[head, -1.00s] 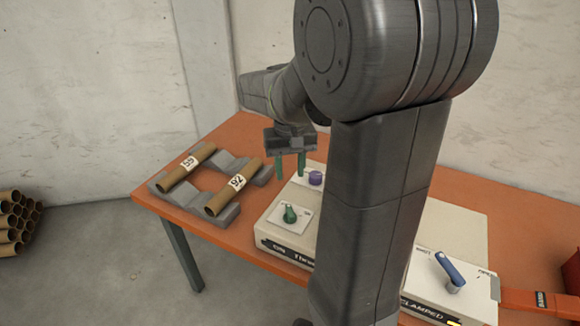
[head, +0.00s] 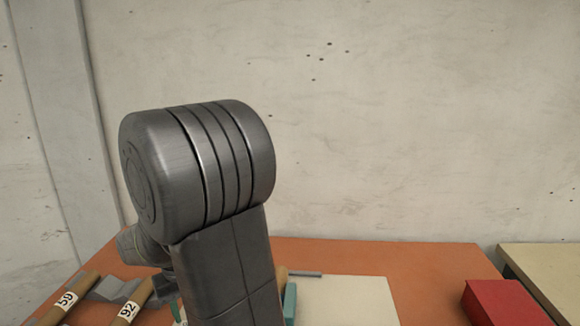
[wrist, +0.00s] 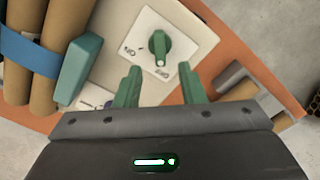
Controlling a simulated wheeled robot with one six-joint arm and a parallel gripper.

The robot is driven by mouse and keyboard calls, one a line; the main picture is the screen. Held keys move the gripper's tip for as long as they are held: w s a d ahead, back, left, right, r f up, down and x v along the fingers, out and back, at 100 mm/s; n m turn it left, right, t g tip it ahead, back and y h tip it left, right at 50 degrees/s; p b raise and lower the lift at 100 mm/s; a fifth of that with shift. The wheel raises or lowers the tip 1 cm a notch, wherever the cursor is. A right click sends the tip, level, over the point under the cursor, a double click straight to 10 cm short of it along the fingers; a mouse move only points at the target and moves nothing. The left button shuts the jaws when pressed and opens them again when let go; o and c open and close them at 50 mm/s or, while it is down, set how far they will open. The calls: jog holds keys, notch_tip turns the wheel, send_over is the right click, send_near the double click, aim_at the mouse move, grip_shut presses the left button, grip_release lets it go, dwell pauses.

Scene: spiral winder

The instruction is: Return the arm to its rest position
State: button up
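My gripper (wrist: 159,68) is open and empty in the wrist view, with its two green fingers apart. A green knob (wrist: 160,46) on a white plate marked ON and OFF lies beyond the fingertips, apart from them. In the head view my arm stands bent over the orange table (head: 420,262). My gripper is mostly hidden there behind the arm, with one green finger showing low on the left.
Cardboard tubes marked 59 (head: 68,300) and 92 (head: 130,305) lie on grey cradles. Brown rollers (wrist: 45,60) with a blue belt (wrist: 28,50) and a teal block (wrist: 78,68) are beside the knob plate. A red box (head: 505,303) stands at right.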

notch_tip(320, 180, down, 7)
jog(key=shift+f, duration=0.1)
dwell(0.5)
